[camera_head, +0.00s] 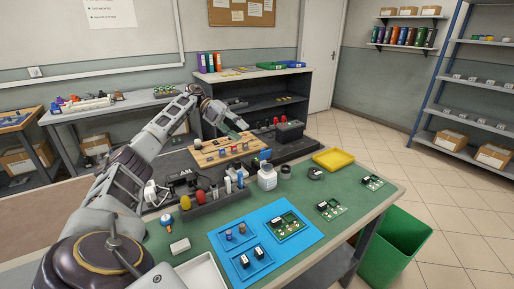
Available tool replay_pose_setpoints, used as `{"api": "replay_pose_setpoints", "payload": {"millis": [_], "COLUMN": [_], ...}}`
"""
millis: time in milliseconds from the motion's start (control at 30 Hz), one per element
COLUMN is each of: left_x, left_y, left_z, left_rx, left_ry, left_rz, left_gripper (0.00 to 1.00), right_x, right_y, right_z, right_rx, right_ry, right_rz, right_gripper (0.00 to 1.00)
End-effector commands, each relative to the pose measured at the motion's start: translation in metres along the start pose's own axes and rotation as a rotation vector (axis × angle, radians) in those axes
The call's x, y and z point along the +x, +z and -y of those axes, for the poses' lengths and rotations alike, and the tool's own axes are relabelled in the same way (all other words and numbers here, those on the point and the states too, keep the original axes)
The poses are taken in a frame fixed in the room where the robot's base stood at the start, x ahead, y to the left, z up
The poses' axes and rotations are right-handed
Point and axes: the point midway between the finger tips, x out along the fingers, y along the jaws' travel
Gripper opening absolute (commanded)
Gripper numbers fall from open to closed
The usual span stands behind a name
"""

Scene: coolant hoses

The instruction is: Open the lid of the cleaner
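A white squat container (267,179) stands on the green mat in the middle of the bench. It looks most like the cleaner, but its label is too small to read. I cannot tell whether its lid is on. A small black round piece (286,171) lies just to its right, apart from it. My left arm comes in from the left, bends high, and ends in my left gripper (239,124), above and behind the container and apart from it. The fingers are too small to tell whether they are open or shut. My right gripper is out of view.
A grey rack (205,207) with bottles and coloured handles stands left of the container. A wooden block (210,157) with small parts is behind. A blue mat (258,225) with circuit boards is in front. A yellow tray (334,160) lies at right. A green bin (392,250) stands beside the bench.

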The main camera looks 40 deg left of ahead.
Motion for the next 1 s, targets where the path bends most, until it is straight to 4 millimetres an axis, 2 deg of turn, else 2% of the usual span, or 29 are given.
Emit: {"api": "replay_pose_setpoints", "payload": {"millis": [600, 800, 1000], "left_x": [0.07, 0.088, 0.095], "left_y": [-0.001, 0.0, -0.001], "left_z": [-0.002, -0.001, -0.001], "left_rx": [0.0, 0.0, 0.0], "left_ry": [0.001, 0.0, 0.0], "left_rz": [-0.002, -0.001, -0.001], "left_gripper": [0.38, 0.38, 0.38], "right_x": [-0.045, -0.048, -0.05], "right_y": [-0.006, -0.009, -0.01], "right_z": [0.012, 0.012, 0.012], "right_rx": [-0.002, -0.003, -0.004], "right_ry": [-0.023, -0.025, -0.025], "right_rz": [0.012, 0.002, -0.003], "right_gripper": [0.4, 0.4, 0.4]}}
